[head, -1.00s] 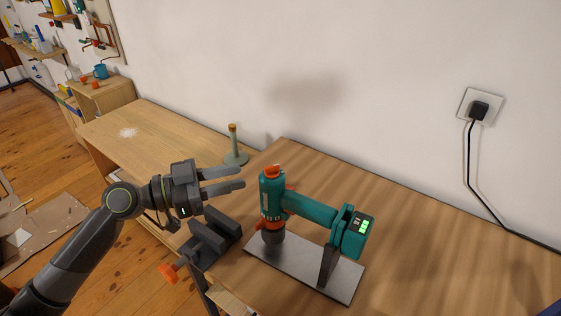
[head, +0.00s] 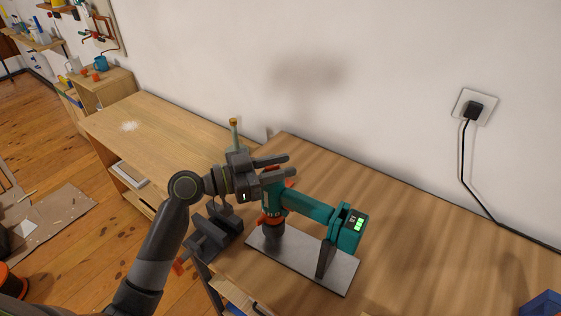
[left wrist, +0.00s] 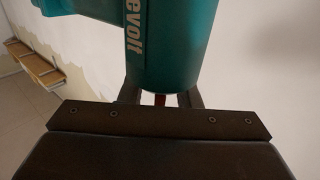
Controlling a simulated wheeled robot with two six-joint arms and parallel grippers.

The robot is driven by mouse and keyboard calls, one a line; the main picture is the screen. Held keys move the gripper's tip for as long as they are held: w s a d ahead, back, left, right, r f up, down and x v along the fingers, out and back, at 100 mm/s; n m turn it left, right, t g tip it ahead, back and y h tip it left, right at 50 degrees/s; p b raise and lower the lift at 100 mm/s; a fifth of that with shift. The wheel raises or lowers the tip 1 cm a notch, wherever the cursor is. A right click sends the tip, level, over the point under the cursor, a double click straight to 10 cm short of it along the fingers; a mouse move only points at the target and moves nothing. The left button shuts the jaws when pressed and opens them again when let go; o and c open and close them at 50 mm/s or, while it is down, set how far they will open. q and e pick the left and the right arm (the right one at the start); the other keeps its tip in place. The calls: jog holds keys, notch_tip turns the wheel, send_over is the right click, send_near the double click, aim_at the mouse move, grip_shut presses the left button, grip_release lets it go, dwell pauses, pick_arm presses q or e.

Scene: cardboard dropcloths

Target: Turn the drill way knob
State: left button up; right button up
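The orange knob seen there earlier is mostly hidden behind the gripper. In the left wrist view the teal drill body (left wrist: 170,50) with white lettering fills the upper middle. The fingertips show on both sides of its lower end, with a small reddish part (left wrist: 160,99) between them. Contact cannot be told. My right gripper is out of view.
A dark vise (head: 213,235) is fixed at the bench's left edge, below my left arm. A thin upright stand (head: 234,135) is behind the gripper. A plug (head: 474,109) with a black cord is on the wall.

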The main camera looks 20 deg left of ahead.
pick_arm(q)
jog(key=shift+d, duration=0.1)
jog(key=c, duration=0.6)
jog(key=shift+c, duration=0.2)
jog(key=shift+n+t+y, duration=0.3)
jog(key=n+t+y+p, duration=0.1)
jog(key=t+y, duration=0.1)
jog(key=n+t+y+p, duration=0.1)
jog(key=n+t+y, duration=0.1)
jog(key=shift+w+a+r+n, duration=0.1)
jog(key=shift+w+a+n, duration=0.1)
jog(key=shift+n, duration=0.1)
grip_shut()
jog(key=n+y+p, duration=0.1)
jog(key=n+t+y, duration=0.1)
jog(key=y, duration=0.1)
jog(key=shift+w+a+n+t+p, duration=0.1)
jog(key=shift+a+n+t+p, duration=0.05)
jog(key=shift+n+t+p, duration=0.2)
jog(key=shift+a+f+n+t+y+p, duration=0.1)
jog(key=shift+f+n+t+y+p, duration=0.2)
jog(key=shift+y, duration=0.7)
jog(key=shift+n+y, duration=0.25)
jog(key=shift+y, duration=0.05)
jog(key=shift+f, duration=0.1)
